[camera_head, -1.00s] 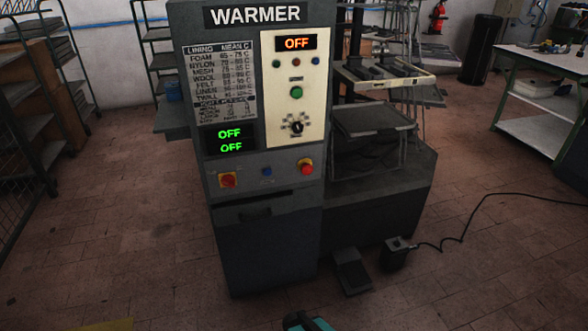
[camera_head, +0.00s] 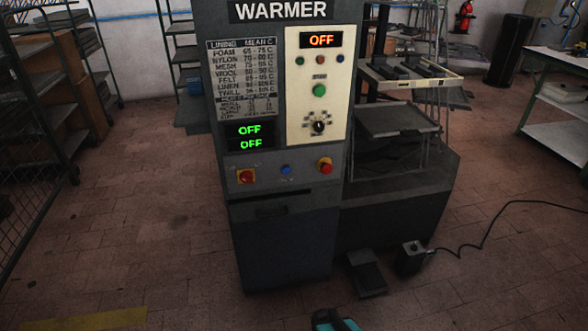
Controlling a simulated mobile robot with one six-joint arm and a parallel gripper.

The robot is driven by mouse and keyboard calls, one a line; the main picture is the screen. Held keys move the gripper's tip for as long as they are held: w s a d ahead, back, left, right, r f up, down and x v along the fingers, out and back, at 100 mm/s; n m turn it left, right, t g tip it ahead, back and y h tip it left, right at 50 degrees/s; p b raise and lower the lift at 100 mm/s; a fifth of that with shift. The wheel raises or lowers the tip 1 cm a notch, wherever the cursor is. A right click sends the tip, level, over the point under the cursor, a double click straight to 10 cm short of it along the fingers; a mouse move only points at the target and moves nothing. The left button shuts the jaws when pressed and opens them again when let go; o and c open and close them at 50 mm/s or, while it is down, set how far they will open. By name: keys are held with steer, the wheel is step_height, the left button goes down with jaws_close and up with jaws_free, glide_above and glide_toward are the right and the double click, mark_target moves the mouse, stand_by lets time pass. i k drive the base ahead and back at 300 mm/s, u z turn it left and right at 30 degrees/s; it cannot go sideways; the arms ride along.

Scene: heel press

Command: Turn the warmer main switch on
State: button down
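The warmer (camera_head: 282,240) is a tall dark grey cabinet in the middle of the head view, with a WARMER sign on top. On its lower front panel, a red rotary switch on a yellow plate (camera_head: 246,177) sits at the left. A blue button (camera_head: 286,170) is in the middle and a red button (camera_head: 325,165) at the right. The green displays (camera_head: 250,136) read OFF, and the orange display (camera_head: 321,40) reads OFF. A teal and black part of my arm (camera_head: 335,321) shows at the bottom edge, well below the panel. My gripper's fingers cannot be made out.
A press with trays (camera_head: 405,130) adjoins the warmer's right side. A foot pedal (camera_head: 367,273) and a small box with a cable (camera_head: 411,257) lie on the floor at its front right. Shelves stand at the left, a workbench (camera_head: 555,125) at the right.

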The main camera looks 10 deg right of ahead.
mark_target(245, 176)
steer(key=u, duration=0.45)
steer(key=k, duration=1.35)
steer(key=u, duration=0.4)
steer(key=i, duration=1.1)
steer(key=u, duration=0.65)
steer(key=i, duration=0.5)
steer(key=u, duration=0.4)
